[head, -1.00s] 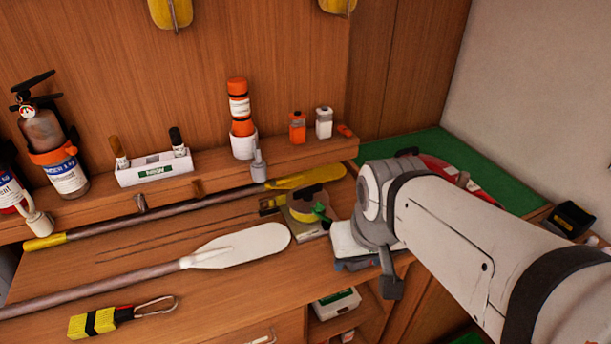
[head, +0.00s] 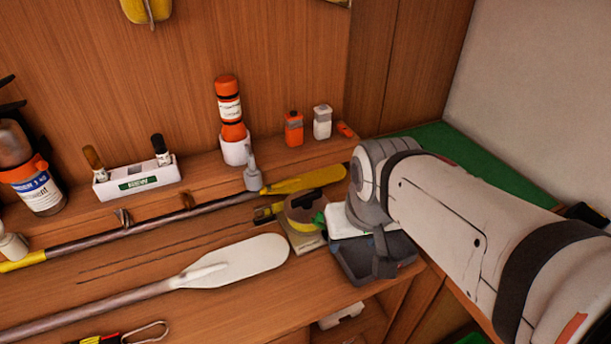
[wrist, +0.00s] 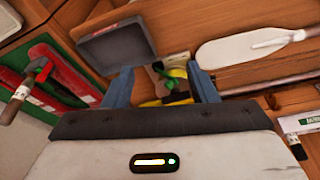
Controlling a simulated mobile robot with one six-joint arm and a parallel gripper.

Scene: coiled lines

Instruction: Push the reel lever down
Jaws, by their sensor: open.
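The reel (head: 303,208) sits on the bench left of my arm in the head view, a round brownish drum with yellow on a pale base. Its green lever (head: 319,222) shows at its right side, partly covered by my wrist. In the wrist view the green lever (wrist: 171,79) appears between the two blue fingers of my gripper (wrist: 160,72), which is open and empty. I cannot tell whether a finger touches the lever. My fingers are hidden in the head view.
A dark tray (head: 352,266) lies just below my wrist at the bench edge. A white paddle (head: 240,262) and a yellow-bladed paddle (head: 305,180) lie left of and behind the reel. A grey bottle (head: 252,175), an orange canister (head: 229,105) and a white holder (head: 140,180) stand behind.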

